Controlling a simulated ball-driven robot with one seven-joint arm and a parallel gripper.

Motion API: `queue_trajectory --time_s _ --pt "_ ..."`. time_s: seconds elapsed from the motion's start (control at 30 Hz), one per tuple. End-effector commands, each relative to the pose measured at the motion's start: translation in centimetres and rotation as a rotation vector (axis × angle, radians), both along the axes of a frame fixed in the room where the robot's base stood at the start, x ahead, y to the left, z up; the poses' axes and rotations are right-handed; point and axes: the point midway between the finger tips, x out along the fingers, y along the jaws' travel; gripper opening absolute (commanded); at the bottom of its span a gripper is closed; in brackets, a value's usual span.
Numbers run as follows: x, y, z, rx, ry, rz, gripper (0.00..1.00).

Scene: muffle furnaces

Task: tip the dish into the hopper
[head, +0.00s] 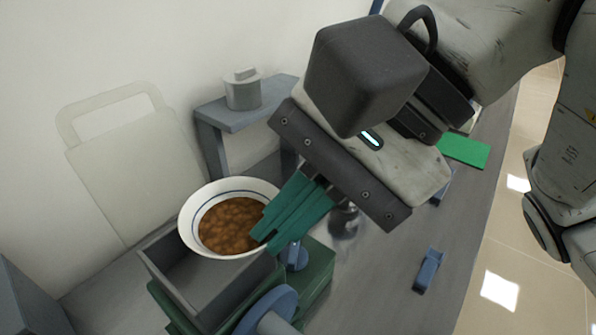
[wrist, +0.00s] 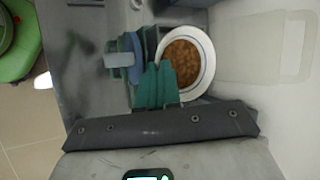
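The dish (head: 188,232) is a white bowl with a blue ring, holding brown lumpy contents (head: 230,222). It looks near level, above and partly over the hopper (head: 168,283), a grey open box on a green machine. My gripper (head: 263,228) has green fingers that meet at the dish's right rim and appear shut on it. In the wrist view, the fingers (wrist: 160,72) overlap the left side of the dish (wrist: 208,48), and the contents are still inside. The hopper's far side is hidden under the dish.
The green machine (head: 318,275) has a blue round wheel (head: 268,308) in front. A grey-blue stand (head: 235,117) with a grey weight-like piece (head: 243,92) is behind the dish. A blue block (head: 428,270) and green slab (head: 463,151) lie right. The wall is close on the left.

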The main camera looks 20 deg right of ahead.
Motion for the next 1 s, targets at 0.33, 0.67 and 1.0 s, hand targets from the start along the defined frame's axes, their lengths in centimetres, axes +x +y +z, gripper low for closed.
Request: queue_trajectory --time_s 0.33,0.67,1.0 --pt "0.1 0.0 -1.8 0.0 -0.001 -0.002 0.0" --pt "0.1 0.0 -3.6 0.001 -0.001 -0.002 0.0" --pt "0.2 0.0 -3.3 -0.021 0.016 -0.003 0.0"
